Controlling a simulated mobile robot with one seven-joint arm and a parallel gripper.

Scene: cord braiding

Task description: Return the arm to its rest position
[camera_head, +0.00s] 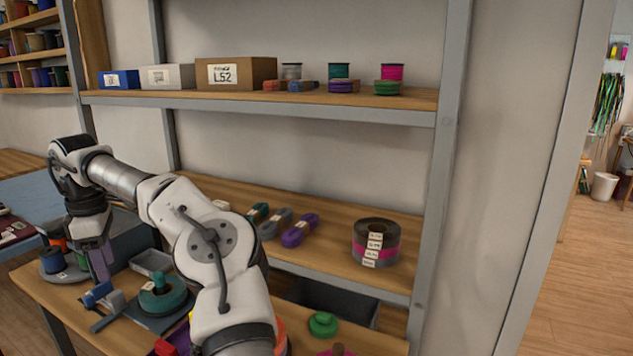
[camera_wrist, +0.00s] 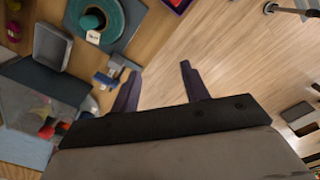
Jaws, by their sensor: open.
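My gripper (camera_wrist: 159,72) is open in the wrist view, with its two dark fingers apart and nothing between them. Bare wooden floor shows beyond the fingertips. In the head view my gripper (camera_head: 100,265) points down at the left, over the left end of the wooden worktable (camera_head: 40,290). My arm stretches from the bottom middle up to the left. It hides part of the worktable and the shelf behind it.
Close to the gripper are a blue spool (camera_head: 52,260), a blue clamp-like part (camera_head: 97,294), a grey tray (camera_head: 152,262) and a teal spool (camera_head: 163,295). A shelf (camera_head: 270,97) with boxes and spools stands behind. Open floor (camera_head: 560,290) lies at right.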

